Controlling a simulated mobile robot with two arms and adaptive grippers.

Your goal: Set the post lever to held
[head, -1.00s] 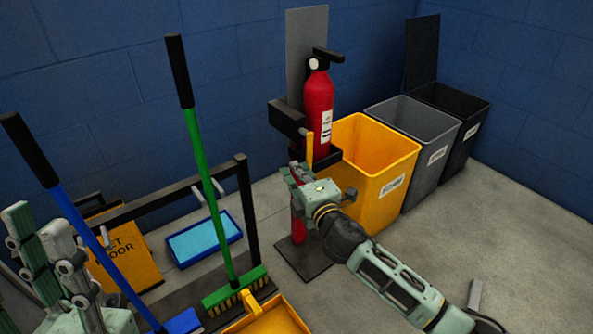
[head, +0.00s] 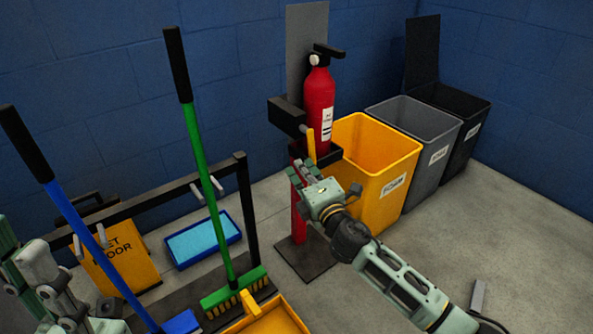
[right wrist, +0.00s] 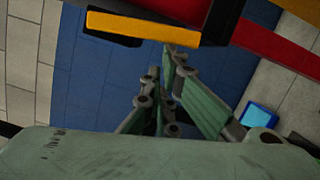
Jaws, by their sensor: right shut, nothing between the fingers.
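The post lever (head: 310,142) is a yellow bar hanging from the black box (head: 287,116) on the red post (head: 298,215). It points downward, slightly tilted. In the right wrist view a yellow bar (right wrist: 140,27) lies along a black part. My right gripper (head: 302,170) is shut and empty, just below the lever's lower end and in front of the post. Its fingers (right wrist: 160,85) appear apart from the yellow bar in the right wrist view. My left gripper (head: 25,265) is partly cut off at the lower left; its jaw state is unclear.
A red fire extinguisher (head: 319,105) stands on a black bracket above my right gripper. A yellow bin (head: 372,150) is close on the right, with grey (head: 425,150) and black (head: 470,120) bins beyond. A green broom (head: 206,170) stands in a rack at left.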

